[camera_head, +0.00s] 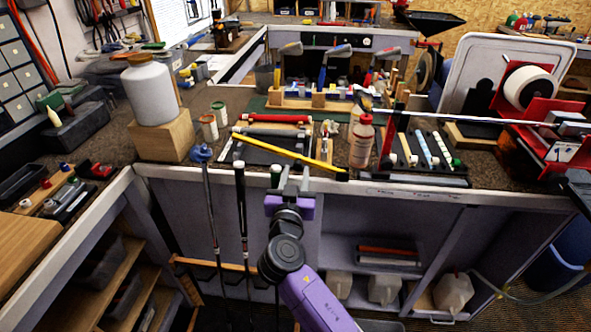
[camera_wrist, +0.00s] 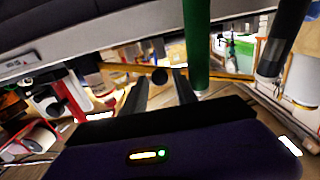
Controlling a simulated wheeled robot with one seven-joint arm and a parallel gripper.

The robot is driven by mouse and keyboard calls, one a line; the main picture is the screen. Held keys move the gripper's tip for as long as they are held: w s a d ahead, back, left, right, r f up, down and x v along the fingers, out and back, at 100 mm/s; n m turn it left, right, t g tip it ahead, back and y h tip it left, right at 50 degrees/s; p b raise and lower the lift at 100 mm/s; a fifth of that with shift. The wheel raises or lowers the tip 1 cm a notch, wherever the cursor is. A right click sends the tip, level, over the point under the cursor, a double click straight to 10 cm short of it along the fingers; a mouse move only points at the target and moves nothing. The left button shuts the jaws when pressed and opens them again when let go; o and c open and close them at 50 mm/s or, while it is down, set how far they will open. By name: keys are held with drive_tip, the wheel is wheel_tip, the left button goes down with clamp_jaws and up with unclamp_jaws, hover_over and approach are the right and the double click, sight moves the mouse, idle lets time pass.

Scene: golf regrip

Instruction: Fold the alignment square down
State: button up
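My gripper (camera_head: 294,178) is at the front edge of the bench, fingers pointing toward the bench. I cannot single out the alignment square with certainty. At the right end of the bench, a red fixture (camera_head: 557,168) with a white panel stands near a horizontal shaft (camera_head: 470,122).
Clubs hang along the bench front, including a black-gripped one (camera_head: 241,205) left of my gripper. A green cylinder (camera_wrist: 196,45) stands close to the fingers. A white jar (camera_head: 151,90), a solvent bottle (camera_head: 362,142) and a tray of grips (camera_head: 425,160) crowd the bench top.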

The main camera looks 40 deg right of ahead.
drive_tip(key=shift+w+d, duration=0.35)
drive_tip(key=shift+d, duration=0.15)
clamp_jaws()
drive_tip(key=shift+f, duration=0.1)
idle(1.1)
